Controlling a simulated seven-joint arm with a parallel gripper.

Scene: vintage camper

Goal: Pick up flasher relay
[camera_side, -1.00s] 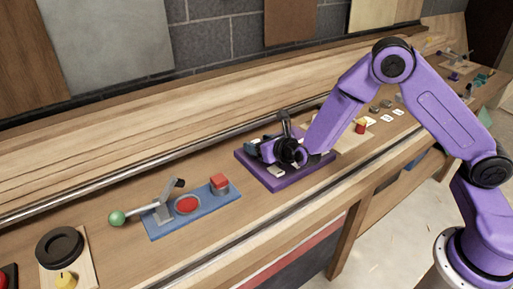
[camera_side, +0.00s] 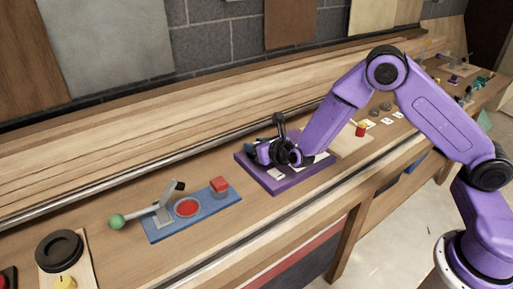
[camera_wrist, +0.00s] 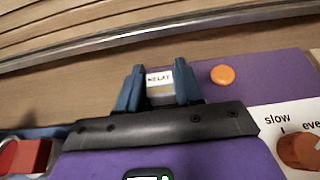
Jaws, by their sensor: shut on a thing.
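The flasher relay (camera_wrist: 160,82) is a small pale block with a label reading "RELAY" in the wrist view. It sits between the two blue fingers of my gripper (camera_wrist: 159,90), which are shut on it. The purple board (camera_wrist: 205,68) lies under and around it; I cannot tell whether the relay touches the board or is lifted. In the side view my gripper (camera_side: 257,153) is low over the left part of the purple board (camera_side: 283,187), and the relay is hidden there.
An orange button (camera_wrist: 222,75) and an orange knob (camera_wrist: 299,150) marked "slow" are to the right. Bare wooden bench lies behind the purple board.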

